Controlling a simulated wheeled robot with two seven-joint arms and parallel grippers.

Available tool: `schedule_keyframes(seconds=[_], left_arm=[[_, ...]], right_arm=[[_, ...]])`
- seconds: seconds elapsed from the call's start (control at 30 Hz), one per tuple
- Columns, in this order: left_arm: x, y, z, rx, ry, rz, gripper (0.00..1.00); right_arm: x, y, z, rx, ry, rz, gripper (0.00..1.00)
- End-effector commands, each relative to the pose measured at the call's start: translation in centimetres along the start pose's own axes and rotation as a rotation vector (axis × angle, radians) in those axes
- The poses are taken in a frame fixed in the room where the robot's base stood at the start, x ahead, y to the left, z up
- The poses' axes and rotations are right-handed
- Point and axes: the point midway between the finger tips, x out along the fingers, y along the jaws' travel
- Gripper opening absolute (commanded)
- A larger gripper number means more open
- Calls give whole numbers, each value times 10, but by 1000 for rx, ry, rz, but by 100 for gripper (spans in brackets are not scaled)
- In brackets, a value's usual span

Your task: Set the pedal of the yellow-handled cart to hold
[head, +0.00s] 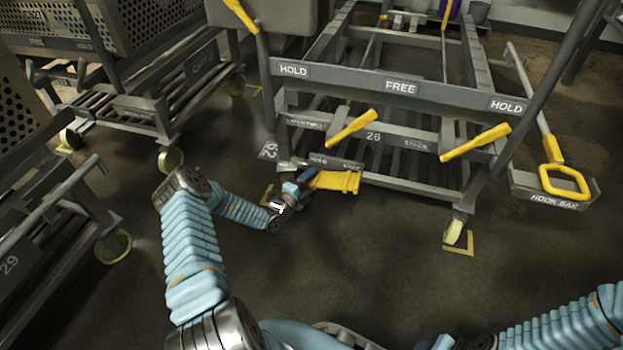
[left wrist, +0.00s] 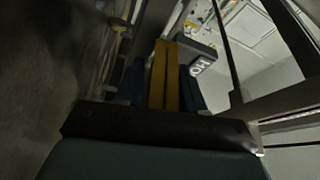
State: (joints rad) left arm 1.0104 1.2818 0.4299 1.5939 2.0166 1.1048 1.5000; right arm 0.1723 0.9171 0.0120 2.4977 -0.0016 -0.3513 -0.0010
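The yellow-handled cart (head: 345,80), marked 26, stands at the upper right. Its upper bar carries a left HOLD plate (head: 293,70), a FREE plate (head: 400,88) in the middle and a right HOLD plate (head: 507,106). The yellow pedal (head: 338,181) sits low at the cart's front, toward its left side, nearer the left HOLD plate. My left gripper (head: 303,184) is at the pedal's left end. In the left wrist view the yellow bar of the pedal (left wrist: 164,75) lies between the two dark blue fingers, with no clear gap. My right gripper is out of view.
Two yellow levers (head: 352,128) (head: 475,142) stick out above the pedal. A hook bar with a yellow loop (head: 564,182) stands at the right. Other grey carts (head: 150,105) (head: 45,225) stand at the left. The floor (head: 370,260) in front is clear.

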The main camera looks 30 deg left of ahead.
Motion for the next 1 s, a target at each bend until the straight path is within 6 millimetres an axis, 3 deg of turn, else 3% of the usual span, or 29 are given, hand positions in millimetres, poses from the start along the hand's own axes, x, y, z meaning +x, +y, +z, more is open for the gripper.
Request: schedule_keyframes(seconds=[0.17,0.6,0.8,1.0], left_arm=[[-22,-1,1,-2,-4,3,38],[-120,0,1,-1,-3,2,38],[-137,0,0,-1,-2,0,38],[-138,0,0,-1,-1,1,38]], right_arm=[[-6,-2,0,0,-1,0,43],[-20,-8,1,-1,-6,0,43],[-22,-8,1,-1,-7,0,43],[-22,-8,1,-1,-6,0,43]])
